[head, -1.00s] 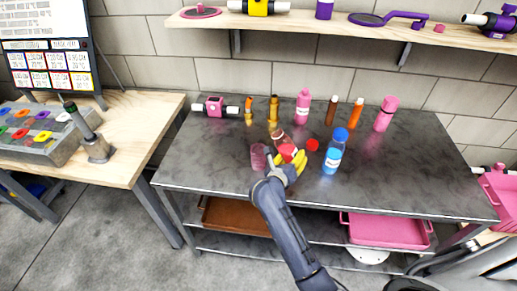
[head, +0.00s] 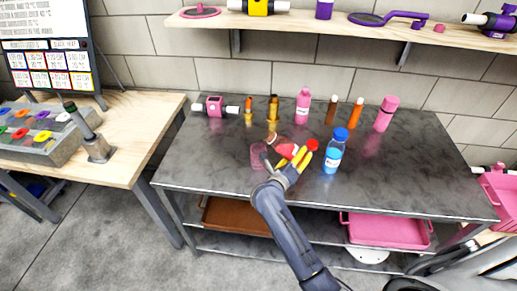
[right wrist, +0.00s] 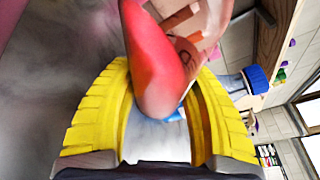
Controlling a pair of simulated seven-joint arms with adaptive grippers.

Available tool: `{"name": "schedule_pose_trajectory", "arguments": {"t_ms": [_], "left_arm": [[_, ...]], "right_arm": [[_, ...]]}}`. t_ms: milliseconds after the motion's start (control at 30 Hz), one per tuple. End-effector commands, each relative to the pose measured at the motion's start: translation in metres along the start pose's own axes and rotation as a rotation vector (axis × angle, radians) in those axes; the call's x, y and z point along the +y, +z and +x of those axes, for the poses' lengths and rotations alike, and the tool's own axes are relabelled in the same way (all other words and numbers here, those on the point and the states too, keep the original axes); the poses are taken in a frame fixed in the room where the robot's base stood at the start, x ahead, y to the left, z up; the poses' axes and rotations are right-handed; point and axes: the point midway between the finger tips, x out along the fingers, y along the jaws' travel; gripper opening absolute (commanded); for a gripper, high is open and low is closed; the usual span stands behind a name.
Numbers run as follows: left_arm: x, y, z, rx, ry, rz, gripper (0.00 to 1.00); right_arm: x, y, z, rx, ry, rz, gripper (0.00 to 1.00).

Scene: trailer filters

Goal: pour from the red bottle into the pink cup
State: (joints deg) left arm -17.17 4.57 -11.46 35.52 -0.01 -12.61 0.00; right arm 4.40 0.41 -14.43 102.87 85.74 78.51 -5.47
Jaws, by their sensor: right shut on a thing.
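The red bottle (head: 277,144) is clear with red contents and is tilted far over, its upper end toward the left, at the pink cup. My right gripper (head: 292,160), with yellow fingers, is shut on it above the table. The right wrist view shows the bottle's red body (right wrist: 152,65) between the yellow fingers (right wrist: 160,110). The translucent pink cup (head: 257,156) stands on the grey table, just left of the gripper and partly hidden by it. I cannot tell whether liquid is flowing. My left gripper is not in view.
A red cap (head: 312,145) lies right of the gripper. A blue-capped bottle (head: 334,152) stands close to its right. Pink bottles (head: 303,104) and orange and brown ones stand along the back. The table (head: 215,165) is clear at left front.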

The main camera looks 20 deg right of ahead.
Motion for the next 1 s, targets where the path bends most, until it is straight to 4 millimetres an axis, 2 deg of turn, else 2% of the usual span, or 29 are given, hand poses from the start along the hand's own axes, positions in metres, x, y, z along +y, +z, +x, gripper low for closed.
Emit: {"name": "schedule_pose_trajectory", "arguments": {"t_ms": [1000], "left_arm": [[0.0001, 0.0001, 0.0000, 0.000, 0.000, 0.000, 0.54]], "right_arm": [[-0.0083, -0.0002, 0.0018, -0.013, -0.032, -0.073, 0.05]]}}
